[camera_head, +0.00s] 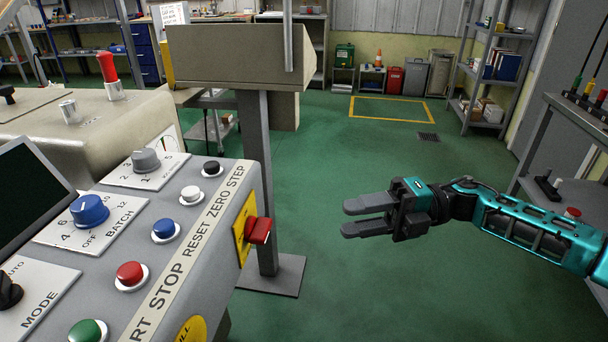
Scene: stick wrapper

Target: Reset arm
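My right arm (535,228) is teal and black and comes in from the right edge. Its gripper (350,218) points left over the open floor, with a clear gap between the two dark fingers and nothing between them. It is to the right of the grey control panel (207,217) and apart from it. My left arm and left gripper are not in view.
The panel carries a red button (130,272), green button (87,331), blue knob (90,209) and a protruding red switch (259,231). A grey post (258,180) stands behind it. A shelf unit (555,110) stands at right. The green floor (345,150) between is clear.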

